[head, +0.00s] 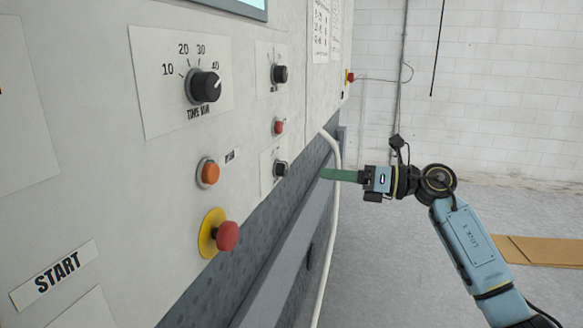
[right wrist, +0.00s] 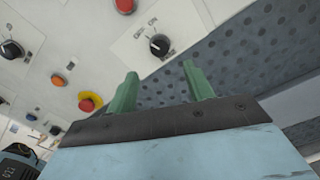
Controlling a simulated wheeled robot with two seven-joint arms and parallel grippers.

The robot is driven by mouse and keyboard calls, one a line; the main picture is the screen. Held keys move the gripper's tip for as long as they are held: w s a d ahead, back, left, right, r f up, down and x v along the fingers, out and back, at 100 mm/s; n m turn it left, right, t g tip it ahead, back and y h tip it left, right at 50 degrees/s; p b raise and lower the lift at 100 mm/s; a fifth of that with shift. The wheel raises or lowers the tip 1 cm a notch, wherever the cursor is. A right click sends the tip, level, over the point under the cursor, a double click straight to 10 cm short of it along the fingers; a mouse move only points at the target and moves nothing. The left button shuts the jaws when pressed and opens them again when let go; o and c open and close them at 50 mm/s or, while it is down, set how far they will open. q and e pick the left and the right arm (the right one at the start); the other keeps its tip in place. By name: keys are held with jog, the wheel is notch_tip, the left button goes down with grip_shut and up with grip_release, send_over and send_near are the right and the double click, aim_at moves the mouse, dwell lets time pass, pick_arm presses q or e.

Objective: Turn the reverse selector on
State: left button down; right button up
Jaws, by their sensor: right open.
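A small black selector knob on a white label plate, which I take to be the reverse selector, sits low on the machine's panel in the head view (head: 280,168). In the right wrist view the knob (right wrist: 159,45) lies ahead of the fingertips, with small markings on its plate. The markings are too small to read surely. My right gripper (head: 328,174), with green fingers, is to the right of the knob in the head view and apart from it. In the right wrist view the gripper (right wrist: 159,70) is open and empty. My left gripper is not in view.
Near the selector are a red button (head: 279,127), another black knob (head: 279,74), an orange button (head: 208,173) and a red emergency button (head: 228,236) on yellow. A large timer dial (head: 204,86) is at upper left. A pale hose (head: 334,205) runs down the machine's side.

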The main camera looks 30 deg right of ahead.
aim_at(286, 170)
jog(key=p+x, duration=0.1)
jog(key=x, duration=0.8)
jog(key=shift+p, duration=0.35)
jog(key=c, duration=1)
jog(key=m+p, duration=0.5)
jog(key=shift+r+p, duration=0.2)
jog(key=shift+p, duration=0.15)
jog(key=shift+f+m+p, duration=0.15)
jog(key=shift+m+p, duration=1.25)
jog(key=shift+m, duration=0.2)
jog(key=o, duration=1)
